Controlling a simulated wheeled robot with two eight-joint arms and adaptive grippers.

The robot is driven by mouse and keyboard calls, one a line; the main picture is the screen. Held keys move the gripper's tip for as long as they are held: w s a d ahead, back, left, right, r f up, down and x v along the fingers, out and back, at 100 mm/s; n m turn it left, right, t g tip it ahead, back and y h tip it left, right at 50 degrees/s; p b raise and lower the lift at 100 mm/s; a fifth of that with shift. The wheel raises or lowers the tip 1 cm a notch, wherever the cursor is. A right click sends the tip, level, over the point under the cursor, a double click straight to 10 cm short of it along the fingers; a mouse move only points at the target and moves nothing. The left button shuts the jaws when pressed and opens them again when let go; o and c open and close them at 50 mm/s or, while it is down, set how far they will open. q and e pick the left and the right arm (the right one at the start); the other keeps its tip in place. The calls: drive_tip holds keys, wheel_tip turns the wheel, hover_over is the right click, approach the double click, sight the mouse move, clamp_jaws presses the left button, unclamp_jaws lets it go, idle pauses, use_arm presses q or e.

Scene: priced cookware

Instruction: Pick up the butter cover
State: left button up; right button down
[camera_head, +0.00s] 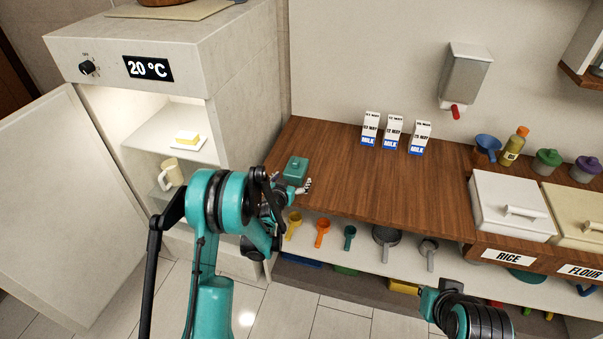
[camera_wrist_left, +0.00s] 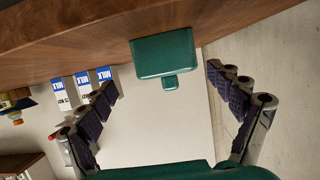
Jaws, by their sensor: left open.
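The butter cover (camera_head: 296,167) is a dark green box-shaped lid with a small knob on top. It sits on the wooden counter near its left end. The left wrist view shows it upside down, with the body of the cover (camera_wrist_left: 163,53) against the counter and its knob pointing down in the picture. My left gripper (camera_head: 293,188) is open and empty beside the cover. In the left wrist view its fingers (camera_wrist_left: 160,82) are spread to either side of the knob, apart from it. My right gripper (camera_head: 430,300) is low at the bottom right, its fingers unclear.
Butter on a white dish (camera_head: 186,139) and a cream mug (camera_head: 170,174) stand in the open fridge at the left. Several milk cartons (camera_head: 393,131) stand at the counter's back. Rice and flour bins (camera_head: 509,208) are at right. Measuring cups (camera_head: 322,231) sit below the counter edge.

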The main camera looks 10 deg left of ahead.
sight(296, 169)
use_arm(q)
drive_tip(key=shift+f, duration=0.3)
drive_tip(key=shift+w+f, duration=0.15)
drive_tip(key=shift+w, duration=0.05)
drive_tip(key=x, duration=0.2)
drive_tip(key=b+x, duration=0.1)
drive_tip(key=x, duration=0.1)
drive_tip(key=r+b+x, duration=0.1)
drive_tip(key=x, duration=0.1)
drive_tip(key=shift+w+a+f, duration=0.2)
drive_tip(key=shift+w+a, duration=0.2)
drive_tip(key=shift+w, duration=0.45)
drive_tip(key=shift+c, duration=0.3)
drive_tip(key=c, duration=1.4)
drive_tip(key=shift+r, duration=0.15)
